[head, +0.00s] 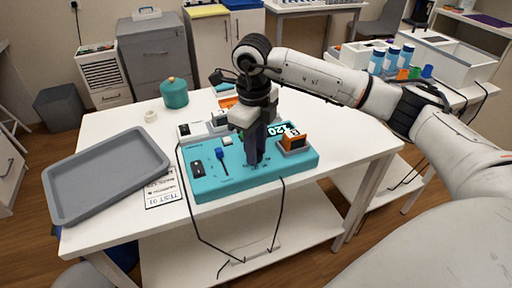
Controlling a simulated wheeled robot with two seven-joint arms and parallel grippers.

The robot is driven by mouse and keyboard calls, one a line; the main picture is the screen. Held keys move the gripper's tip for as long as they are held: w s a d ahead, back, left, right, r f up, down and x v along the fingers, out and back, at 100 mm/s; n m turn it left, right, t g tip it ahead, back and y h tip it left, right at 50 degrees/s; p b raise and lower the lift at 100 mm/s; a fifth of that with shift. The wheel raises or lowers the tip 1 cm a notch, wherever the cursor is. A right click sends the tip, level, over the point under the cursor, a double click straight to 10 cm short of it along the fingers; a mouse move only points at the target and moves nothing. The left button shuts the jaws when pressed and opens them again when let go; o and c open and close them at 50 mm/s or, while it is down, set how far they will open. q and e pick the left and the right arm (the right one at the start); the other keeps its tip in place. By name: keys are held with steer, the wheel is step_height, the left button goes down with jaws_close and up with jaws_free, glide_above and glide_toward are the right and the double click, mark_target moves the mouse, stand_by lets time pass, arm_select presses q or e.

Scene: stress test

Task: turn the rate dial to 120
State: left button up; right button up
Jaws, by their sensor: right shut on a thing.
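A teal device panel (220,185) lies on the white table. My right gripper (253,163) points straight down onto the middle of its top. Its dark fingers are shut around the rate dial, which they hide almost fully. Beside the fingers a display (276,130) shows digits that look like 120, partly hidden by the gripper. A blue lever (220,154), a black switch block (197,169) and an orange-and-black unit (293,142) are on the panel. My left gripper is not in view.
A grey tray (105,175) and a printed sheet (163,190) lie left of the panel. A teal canister (174,93) and a white ring (150,116) stand behind. Black cables hang off the front edge. The table's right side is clear.

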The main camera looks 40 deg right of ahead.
steer(key=shift+r, duration=0.1)
steer(key=o, duration=1)
steer(key=shift+o, duration=0.2)
step_height(320, 180, up, 10)
steer(key=shift+a, duration=0.25)
steer(key=shift+s+r, duration=0.1)
steer(key=shift+s, duration=0.05)
